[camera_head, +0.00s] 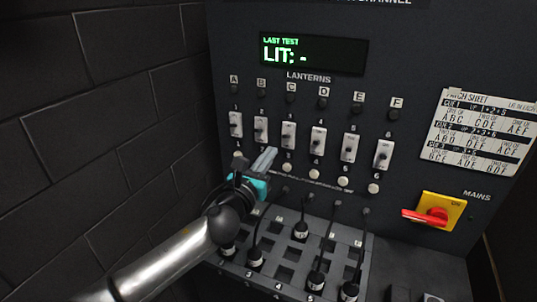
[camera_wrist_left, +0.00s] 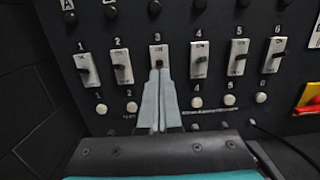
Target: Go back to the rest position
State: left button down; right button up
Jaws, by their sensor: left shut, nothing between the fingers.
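My left gripper (camera_head: 267,156) reaches in from the lower left, its two pale fingers shut together with nothing between them. In the head view its tips lie over the panel (camera_head: 400,60) just below switch 2 (camera_head: 261,128), hiding the white button under it. In the left wrist view the fingers (camera_wrist_left: 158,80) cover the spot of button 3, with tips over the lower part of switch 3 (camera_wrist_left: 158,58). Whether they touch the panel I cannot tell. My right gripper is not in view.
A display (camera_head: 313,53) reads "LIT: -". The lanterns A to F look dark. Below the buttons, a grid (camera_head: 284,274) holds several black plugs with cables. A red mains handle (camera_head: 426,217) on a yellow plate and a patch sheet (camera_head: 478,130) are at the right. A block wall (camera_head: 100,120) stands left.

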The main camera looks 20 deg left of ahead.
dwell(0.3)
pick_arm(q)
jog(key=s+f+n+g+y, duration=0.3)
jog(key=s+f+n+g, duration=0.4)
jog(key=s+f+n, duration=1)
jog(key=s+d+f+n+g+h, duration=0.1)
jog(key=s+d+f+n+g, duration=0.2)
jog(key=s+n, duration=0.6)
jog(key=s+d+n+g+h, duration=0.2)
jog(key=s+n+g, duration=0.3)
jog(key=s+n, duration=0.3)
notch_tip(320, 180, down, 31)
jog(key=s+g+b, duration=0.2)
jog(key=s+b, duration=0.1)
jog(key=b, duration=0.6)
jog(key=s+a+f+b, duration=0.1)
jog(key=s+f+b, duration=0.3)
jog(key=s+f, duration=0.3)
jog(key=s+a+f+g+b, duration=0.1)
jog(key=s+f+b, duration=0.3)
jog(key=s+f, duration=0.4)
notch_tip(320, 180, down, 8)
jog(key=shift+r+y, duration=0.2)
jog(key=shift+y, duration=0.1)
